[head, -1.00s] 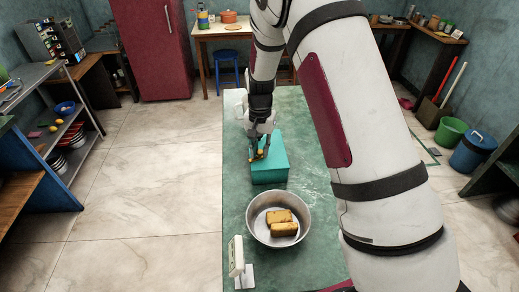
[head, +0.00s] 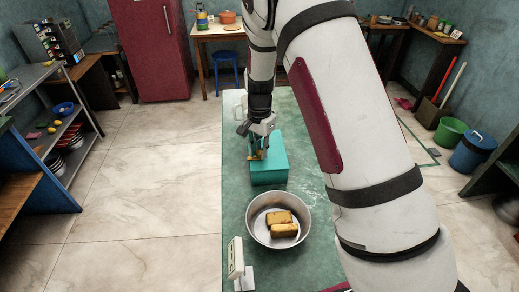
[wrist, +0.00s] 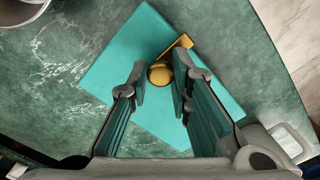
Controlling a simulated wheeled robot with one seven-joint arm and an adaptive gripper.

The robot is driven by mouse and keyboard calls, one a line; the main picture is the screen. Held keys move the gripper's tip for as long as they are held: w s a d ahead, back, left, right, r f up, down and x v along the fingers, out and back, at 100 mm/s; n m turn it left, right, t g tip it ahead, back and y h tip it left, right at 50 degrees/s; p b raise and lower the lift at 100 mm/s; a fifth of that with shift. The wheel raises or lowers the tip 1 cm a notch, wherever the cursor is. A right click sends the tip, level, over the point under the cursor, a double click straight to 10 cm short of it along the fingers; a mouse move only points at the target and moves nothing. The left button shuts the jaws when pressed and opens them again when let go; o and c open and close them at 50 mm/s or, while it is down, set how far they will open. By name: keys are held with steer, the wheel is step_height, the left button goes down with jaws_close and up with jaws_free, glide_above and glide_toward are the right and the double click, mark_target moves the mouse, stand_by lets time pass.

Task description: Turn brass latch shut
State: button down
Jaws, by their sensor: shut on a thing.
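A teal box (head: 270,174) sits on the green marbled table (head: 233,205). The brass latch (head: 252,154) is on top of it, partly hidden by my fingers in the head view. In the wrist view the latch (wrist: 182,48) shows as a round knob with a bent arm pointing to the upper right, on the flat teal face (wrist: 122,62). My gripper (wrist: 159,80) is above the box, its two fingers closed on either side of the knob. In the head view my gripper (head: 259,152) reaches down onto the box top.
A round metal pan (head: 304,222) with two golden-brown blocks (head: 281,224) stands in front of the box. A white device (head: 236,258) stands at the table's near left edge. A pale mug-like item (head: 239,103) is behind the box. The table left of the box is clear.

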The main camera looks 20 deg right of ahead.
mark_target(259, 152)
steer(key=c, duration=1.5)
jaws_free()
steer(key=shift+o, duration=0.2)
step_height(259, 152, up, 12)
